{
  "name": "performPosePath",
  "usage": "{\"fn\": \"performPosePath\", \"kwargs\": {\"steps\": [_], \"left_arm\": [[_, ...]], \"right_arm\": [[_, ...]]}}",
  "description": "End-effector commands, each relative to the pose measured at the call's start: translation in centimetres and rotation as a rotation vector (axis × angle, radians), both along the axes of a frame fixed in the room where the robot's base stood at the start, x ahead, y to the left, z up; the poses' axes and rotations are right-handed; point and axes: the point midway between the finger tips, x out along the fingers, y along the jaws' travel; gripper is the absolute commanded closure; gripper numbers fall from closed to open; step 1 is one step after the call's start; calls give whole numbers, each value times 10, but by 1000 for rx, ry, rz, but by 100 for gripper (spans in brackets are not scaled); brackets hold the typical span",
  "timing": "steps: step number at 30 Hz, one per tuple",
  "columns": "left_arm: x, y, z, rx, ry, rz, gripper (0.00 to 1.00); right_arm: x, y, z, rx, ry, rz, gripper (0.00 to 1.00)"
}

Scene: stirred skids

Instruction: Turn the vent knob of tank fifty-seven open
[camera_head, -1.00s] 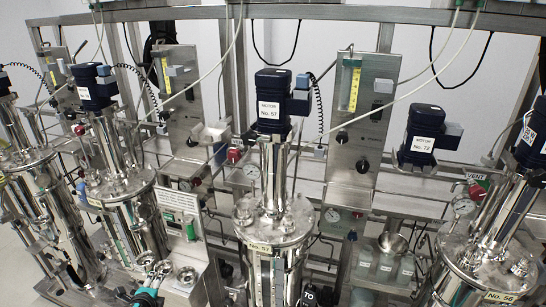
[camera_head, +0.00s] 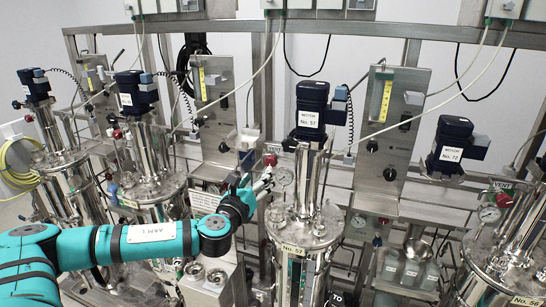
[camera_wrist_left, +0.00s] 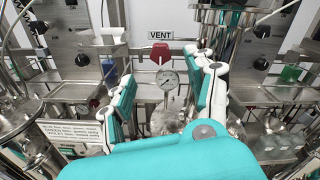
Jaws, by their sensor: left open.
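Tank fifty-seven (camera_head: 305,232) is an upright steel vessel right of centre in the head view, with a "No. 57" label and a dark blue motor (camera_head: 312,103) on top. In the left wrist view the red knob (camera_wrist_left: 160,53) is under a "VENT" sign (camera_wrist_left: 160,35), above a round gauge (camera_wrist_left: 168,79). My left gripper (camera_head: 262,181) is open and empty, close in front of and below the knob, apparently not touching it. In the wrist view its fingers (camera_wrist_left: 167,75) spread either side of the gauge.
Other tanks stand to the left (camera_head: 150,190) and right (camera_head: 500,255), each with steel fittings. The motor marked No. 72 (camera_head: 450,145) is right of tank fifty-seven. Steel panels and hanging cables fill the back. The tank column is close right of my gripper.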

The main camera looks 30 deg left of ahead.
Motion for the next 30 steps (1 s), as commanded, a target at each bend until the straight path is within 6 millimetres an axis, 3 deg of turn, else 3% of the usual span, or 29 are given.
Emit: {"fn": "performPosePath", "kwargs": {"steps": [9, 15, 21, 30], "left_arm": [[67, 16, 3, -3, -1, 2, 44], [95, 23, 1, -1, 0, 1, 44], [106, 25, 0, -1, 2, 0, 44], [107, 26, -1, 0, 2, -1, 46]], "right_arm": [[-19, -1, 21, -3, 29, -1, 60], [-22, -1, 26, -3, 35, -1, 60], [-19, 1, 28, 0, 30, -1, 60], [-15, 5, 28, 5, 22, -2, 60]]}}
